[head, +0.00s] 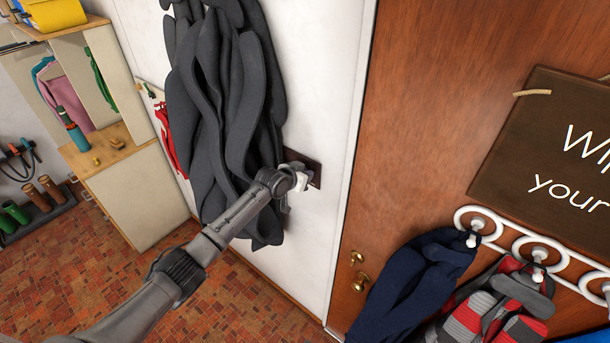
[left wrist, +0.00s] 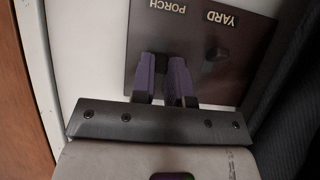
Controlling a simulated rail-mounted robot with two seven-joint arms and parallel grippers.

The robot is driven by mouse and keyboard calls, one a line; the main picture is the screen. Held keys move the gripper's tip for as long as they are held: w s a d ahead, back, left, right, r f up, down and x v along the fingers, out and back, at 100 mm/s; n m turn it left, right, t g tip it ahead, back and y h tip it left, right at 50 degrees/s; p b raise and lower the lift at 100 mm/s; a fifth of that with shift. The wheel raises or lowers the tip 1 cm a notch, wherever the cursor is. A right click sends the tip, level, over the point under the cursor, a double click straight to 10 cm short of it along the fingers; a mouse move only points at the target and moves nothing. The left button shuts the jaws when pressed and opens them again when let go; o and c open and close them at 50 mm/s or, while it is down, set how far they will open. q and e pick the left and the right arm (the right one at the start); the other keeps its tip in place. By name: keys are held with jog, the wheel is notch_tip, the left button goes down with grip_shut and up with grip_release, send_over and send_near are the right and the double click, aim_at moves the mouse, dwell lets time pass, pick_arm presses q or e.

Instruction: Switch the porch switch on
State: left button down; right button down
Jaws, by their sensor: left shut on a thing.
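A dark switch plate (head: 315,172) is on the white wall between the grey coat and the wooden door. In the left wrist view the plate (left wrist: 224,84) carries the labels PORCH (left wrist: 168,6) and YARD (left wrist: 221,19). My left gripper (head: 301,180) is at the plate. In the left wrist view its two purple-grey fingers (left wrist: 162,66) reach the plate below the PORCH label, shut on the porch switch. The fingers hide that switch, so I cannot tell its position. The yard switch (left wrist: 216,54) stands free beside the fingers. My right gripper is not in view.
A grey coat (head: 222,100) hangs close beside my left arm. The wooden door (head: 420,110) is to the right, with brass knobs (head: 359,283), a sign (head: 545,150) and a hook rack (head: 500,233) with hanging clothes. A wooden cabinet (head: 135,195) stands at the left.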

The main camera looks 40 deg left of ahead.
pick_arm(q)
jog(key=c, duration=1.1)
grip_release()
jog(key=shift+b+v, duration=1.65)
jog(key=shift+v, duration=5.2)
